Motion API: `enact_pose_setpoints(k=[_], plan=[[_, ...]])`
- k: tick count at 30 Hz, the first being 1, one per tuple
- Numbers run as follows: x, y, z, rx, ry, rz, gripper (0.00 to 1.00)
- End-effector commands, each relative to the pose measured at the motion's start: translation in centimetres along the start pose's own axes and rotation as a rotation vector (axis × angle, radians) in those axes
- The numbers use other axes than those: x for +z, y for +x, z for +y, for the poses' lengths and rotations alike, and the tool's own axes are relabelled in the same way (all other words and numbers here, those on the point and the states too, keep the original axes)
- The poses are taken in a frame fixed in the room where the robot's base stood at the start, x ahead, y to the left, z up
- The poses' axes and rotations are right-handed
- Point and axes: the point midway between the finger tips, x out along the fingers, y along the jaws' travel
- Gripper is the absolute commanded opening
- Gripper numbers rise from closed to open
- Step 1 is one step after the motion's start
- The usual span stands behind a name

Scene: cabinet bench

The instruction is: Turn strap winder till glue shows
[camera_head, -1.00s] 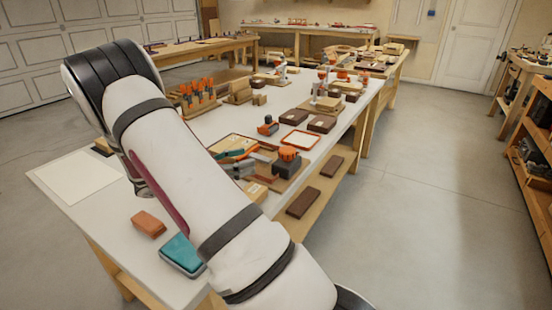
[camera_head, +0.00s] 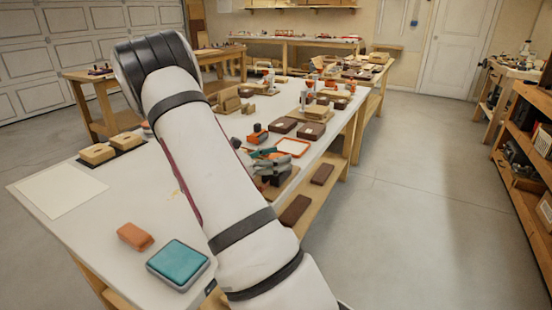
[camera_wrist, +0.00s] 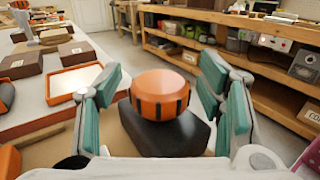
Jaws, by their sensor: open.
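An orange round knob with dark notches around its side, which looks like the strap winder (camera_wrist: 160,88), sits on a dark block (camera_wrist: 165,135) in the wrist view. In the head view my gripper (camera_head: 263,158) is over the right edge of the bench and mostly hides the knob. I cannot make out any glue.
An orange-rimmed white tray (camera_head: 292,147) and brown boxes (camera_head: 311,131) lie beyond my gripper on the bench (camera_head: 90,225). A teal pad (camera_head: 178,262) and an orange-brown block (camera_head: 135,236) are at the near end. A shelf unit (camera_head: 525,170) stands right, across open floor.

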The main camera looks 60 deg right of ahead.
Motion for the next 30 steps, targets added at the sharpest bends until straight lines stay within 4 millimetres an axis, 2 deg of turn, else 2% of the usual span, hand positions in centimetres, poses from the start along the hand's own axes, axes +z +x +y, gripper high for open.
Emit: enact_pose_setpoints(k=[8, 15, 22, 30], plan=[[0.02, 0.16, 0.0, 0.0, 0.0, 0.0, 0.62], [0.02, 0.14, 0.0, 0.0, 0.0, 0.0, 0.13], [0.08, 0.19, 0.06, -0.031, 0.0, -0.003, 0.13], [0.02, 0.28, 0.18, -0.251, 0.004, -0.005, 0.13]])
